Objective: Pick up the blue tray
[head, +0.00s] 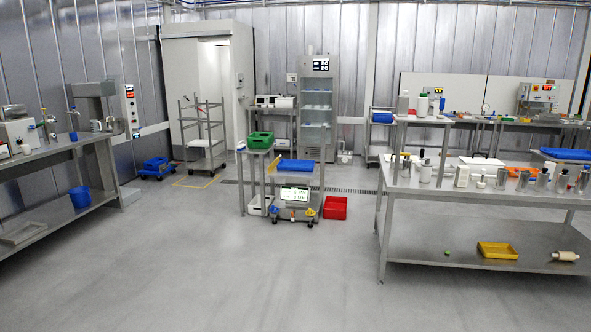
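A flat blue tray (296,166) lies on the metal cart (272,180) in the middle of the room, some way ahead. Neither of my grippers shows in the head view.
Steel benches line the left (40,158) and right (480,198). The grey floor between is clear.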

